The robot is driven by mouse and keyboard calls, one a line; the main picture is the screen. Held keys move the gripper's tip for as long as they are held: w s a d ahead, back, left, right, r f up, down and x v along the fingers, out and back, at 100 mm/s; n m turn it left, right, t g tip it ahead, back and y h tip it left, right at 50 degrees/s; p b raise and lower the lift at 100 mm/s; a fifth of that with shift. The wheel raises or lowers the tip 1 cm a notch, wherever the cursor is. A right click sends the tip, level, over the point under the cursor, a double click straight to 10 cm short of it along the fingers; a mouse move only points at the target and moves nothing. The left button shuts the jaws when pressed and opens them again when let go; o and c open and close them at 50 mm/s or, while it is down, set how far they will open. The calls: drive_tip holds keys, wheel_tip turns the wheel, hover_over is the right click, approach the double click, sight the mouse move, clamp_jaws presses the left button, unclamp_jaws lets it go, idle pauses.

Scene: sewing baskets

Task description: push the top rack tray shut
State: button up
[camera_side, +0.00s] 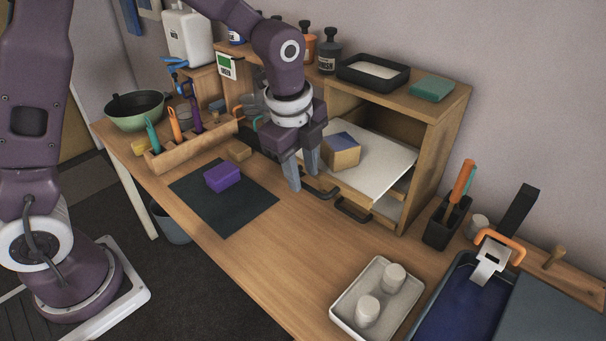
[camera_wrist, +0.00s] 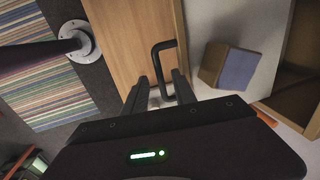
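The top rack tray (camera_side: 385,155) is a white panel that sticks out of the front of a wooden rack (camera_side: 440,140). It carries a small cardboard box with a blue top (camera_side: 342,155). A black bar handle (camera_side: 322,192) is by the tray's front edge, close to my fingertips. My gripper (camera_side: 303,175) points down in front of the tray with its fingers apart. In the wrist view the handle (camera_wrist: 155,62) shows just beyond and between the fingertips (camera_wrist: 160,85); I cannot tell whether they touch it. The tray's far part is inside the rack.
A second black handle (camera_side: 353,210) sits lower right at the rack front. A purple block (camera_side: 222,177) lies on a dark mat (camera_side: 245,208). A white tray with two pale cylinders (camera_side: 352,325) and a black tool holder (camera_side: 437,235) stand to the right. Bare table lies in front of the rack.

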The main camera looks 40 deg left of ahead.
drive_tip(key=shift+w+f, duration=0.15)
drive_tip(key=shift+f, duration=0.55)
clamp_jaws()
idle(0.9)
